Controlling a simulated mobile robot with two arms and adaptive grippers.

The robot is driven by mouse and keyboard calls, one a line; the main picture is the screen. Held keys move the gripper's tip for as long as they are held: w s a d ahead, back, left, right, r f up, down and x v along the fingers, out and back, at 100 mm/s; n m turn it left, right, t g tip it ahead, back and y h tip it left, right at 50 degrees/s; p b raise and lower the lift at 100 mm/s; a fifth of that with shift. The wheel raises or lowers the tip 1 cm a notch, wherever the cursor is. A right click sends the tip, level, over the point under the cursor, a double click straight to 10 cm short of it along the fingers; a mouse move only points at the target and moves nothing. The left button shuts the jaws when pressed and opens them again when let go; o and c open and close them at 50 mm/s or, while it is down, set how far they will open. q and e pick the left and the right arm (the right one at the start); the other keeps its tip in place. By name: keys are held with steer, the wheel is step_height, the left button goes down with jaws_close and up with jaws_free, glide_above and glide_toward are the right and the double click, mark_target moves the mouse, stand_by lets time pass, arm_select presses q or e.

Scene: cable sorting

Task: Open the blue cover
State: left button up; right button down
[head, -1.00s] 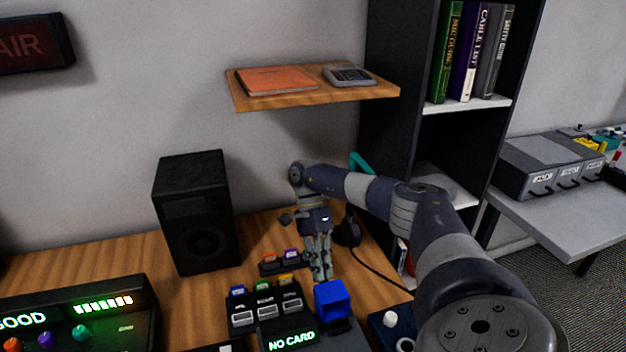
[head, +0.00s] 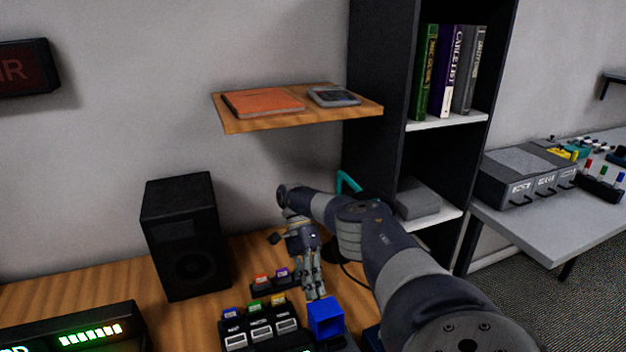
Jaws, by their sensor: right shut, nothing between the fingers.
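The blue cover (head: 326,317) is a small blue box-shaped piece on the dark device at the bottom of the head view. An open, dark blue face of it shows toward me. My right gripper (head: 317,295) points down just behind and above the cover, its fingers together and empty. The fingertips are very close to the cover's top back edge; I cannot tell whether they touch. My left gripper is not in view.
Beside the cover is a card device (head: 262,330) with several coloured cards. A small holder (head: 272,281) with a red and a purple card stands behind. A black speaker (head: 185,240) is at left. A wooden shelf (head: 365,104) hangs above, and a dark bookcase (head: 385,60) stands at right.

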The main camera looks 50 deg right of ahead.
steer(key=shift+s+a+f, duration=0.15)
steer(key=shift+a+f, duration=0.05)
steer(key=shift+f, duration=0.35)
steer(key=shift+s+a+f, duration=0.1)
steer(key=shift+a+f, duration=0.1)
steer(key=shift+f, duration=0.3)
steer(key=c, duration=1.6)
jaws_free()
steer(key=shift+o, duration=0.4)
steer(key=shift+w+f, duration=0.15)
steer(key=shift+w, duration=0.05)
steer(key=shift+s, duration=0.1)
steer(key=shift+s+r, duration=0.1)
steer(key=shift+r, duration=0.1)
steer(key=shift+d+r, duration=0.1)
steer(key=shift+d, duration=0.15)
steer(key=shift+d+r, duration=0.1)
steer(key=shift+r, duration=0.4)
step_height(320, 180, up, 9)
steer(key=shift+a+r, duration=0.2)
steer(key=shift+a, duration=0.2)
